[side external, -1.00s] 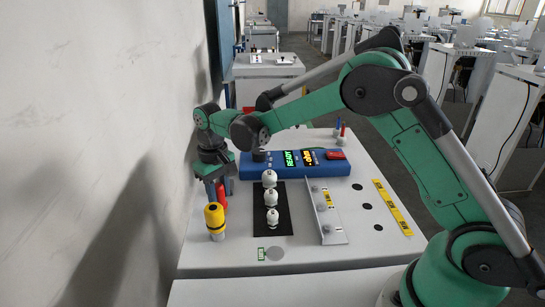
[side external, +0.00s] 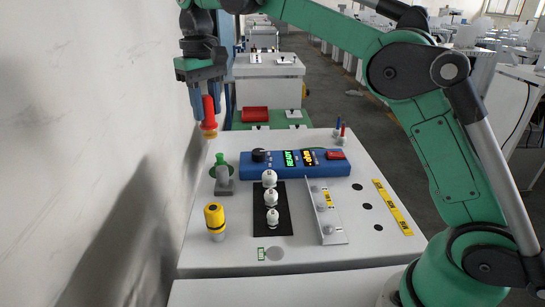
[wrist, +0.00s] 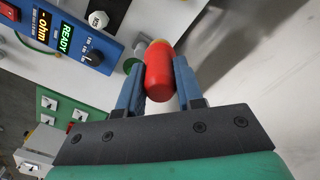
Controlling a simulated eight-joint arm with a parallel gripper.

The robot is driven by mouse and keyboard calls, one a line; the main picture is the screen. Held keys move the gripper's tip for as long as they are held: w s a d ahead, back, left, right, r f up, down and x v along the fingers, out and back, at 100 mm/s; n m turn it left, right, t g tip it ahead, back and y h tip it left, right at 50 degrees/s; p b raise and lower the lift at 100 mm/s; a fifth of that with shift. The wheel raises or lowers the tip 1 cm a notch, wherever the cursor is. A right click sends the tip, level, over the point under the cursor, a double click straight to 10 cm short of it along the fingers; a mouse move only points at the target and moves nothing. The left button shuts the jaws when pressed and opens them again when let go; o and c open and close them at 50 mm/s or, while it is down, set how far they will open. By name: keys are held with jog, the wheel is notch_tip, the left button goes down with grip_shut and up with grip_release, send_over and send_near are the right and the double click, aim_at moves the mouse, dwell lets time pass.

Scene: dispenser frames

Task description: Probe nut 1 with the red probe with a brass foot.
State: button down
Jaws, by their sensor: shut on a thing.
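My gripper (side external: 206,103) is shut on the red probe (side external: 209,112), which hangs upright with its brass foot (side external: 209,132) down, in the air near the wall. In the wrist view the red probe (wrist: 158,78) sits between the blue fingers. Three white knobbed pieces (side external: 270,197) stand in a row on a black strip (side external: 285,222). A slanted grey plate (side external: 335,238) beside it carries several round grey parts and a yellow label. I cannot read which part is nut 1.
A blue meter box (side external: 330,170) reads READY and ohm. The wall is close on the left.

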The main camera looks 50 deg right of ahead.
jog(key=shift+r, duration=0.3)
jog(key=shift+s+d+r, duration=0.1)
jog(key=shift+d+r, duration=0.05)
jog(key=shift+d, duration=0.05)
jog(key=s+d+f, duration=0.4)
jog(key=s+d, duration=0.3)
jog(key=s, duration=0.1)
jog(key=shift+s+d+f, duration=0.55)
jog(key=shift+s+f, duration=1.5)
jog(key=shift+f, duration=0.2)
jog(key=shift+s+d+f, duration=0.5)
jog(key=shift+s+f, duration=1.6)
jog(key=shift+f, duration=0.2)
jog(key=shift+s+d+f, duration=0.55)
jog(key=shift+s+f, duration=1.5)
jog(key=shift+f, duration=0.2)
jog(key=shift+f, duration=0.3)
jog(key=shift+r, duration=0.1)
